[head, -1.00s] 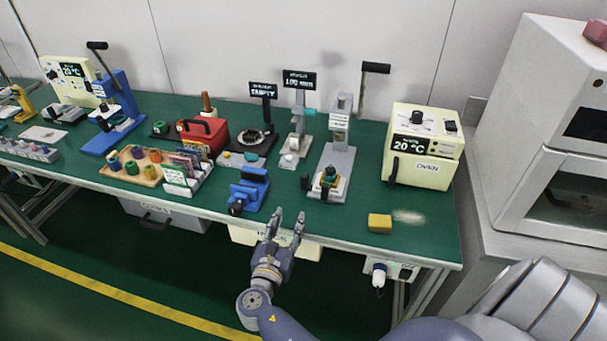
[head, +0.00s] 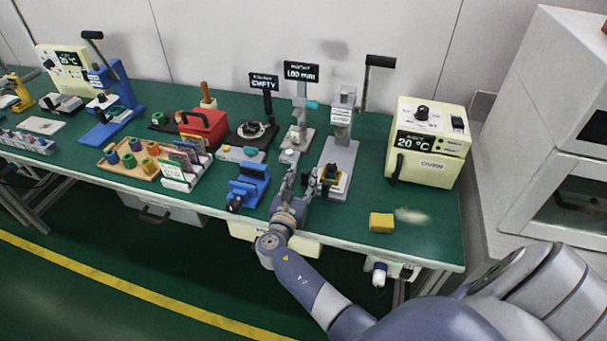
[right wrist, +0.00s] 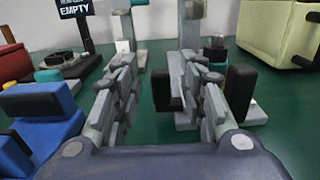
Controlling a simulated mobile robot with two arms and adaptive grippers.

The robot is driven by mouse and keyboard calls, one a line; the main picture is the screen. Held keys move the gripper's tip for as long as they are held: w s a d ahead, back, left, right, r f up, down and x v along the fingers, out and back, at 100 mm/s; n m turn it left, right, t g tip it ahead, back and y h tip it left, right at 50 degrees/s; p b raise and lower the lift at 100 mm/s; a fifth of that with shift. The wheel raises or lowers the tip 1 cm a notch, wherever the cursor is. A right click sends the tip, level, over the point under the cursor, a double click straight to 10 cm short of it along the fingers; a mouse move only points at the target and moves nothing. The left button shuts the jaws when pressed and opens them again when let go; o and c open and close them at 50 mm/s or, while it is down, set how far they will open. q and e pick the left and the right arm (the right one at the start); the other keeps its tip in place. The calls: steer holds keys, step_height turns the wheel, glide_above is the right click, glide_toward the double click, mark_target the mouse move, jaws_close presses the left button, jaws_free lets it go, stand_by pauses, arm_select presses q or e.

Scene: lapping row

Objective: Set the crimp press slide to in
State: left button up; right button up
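The grey lever press (head: 340,152), which I take for the crimp press, stands upright right of the table's middle with its long black-gripped lever raised. A slide with a dark and yellowish fixture (head: 331,174) sits low at its front, partly hidden by my gripper. My right gripper (head: 300,180) is open at the press's front left. In the right wrist view my open fingers (right wrist: 160,75) point toward the press, and a black block (right wrist: 164,88) shows between them, close to the right finger. I cannot tell whether they touch. My left gripper is not in view.
A blue vise-like fixture (head: 247,186) stands just left of my gripper. A small gauge stand (head: 299,125) is behind it. A yellow block (head: 381,222) and a cream oven (head: 428,145) are to the right.

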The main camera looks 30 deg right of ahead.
steer(key=shift+w+d, duration=0.3)
steer(key=shift+d, duration=0.1)
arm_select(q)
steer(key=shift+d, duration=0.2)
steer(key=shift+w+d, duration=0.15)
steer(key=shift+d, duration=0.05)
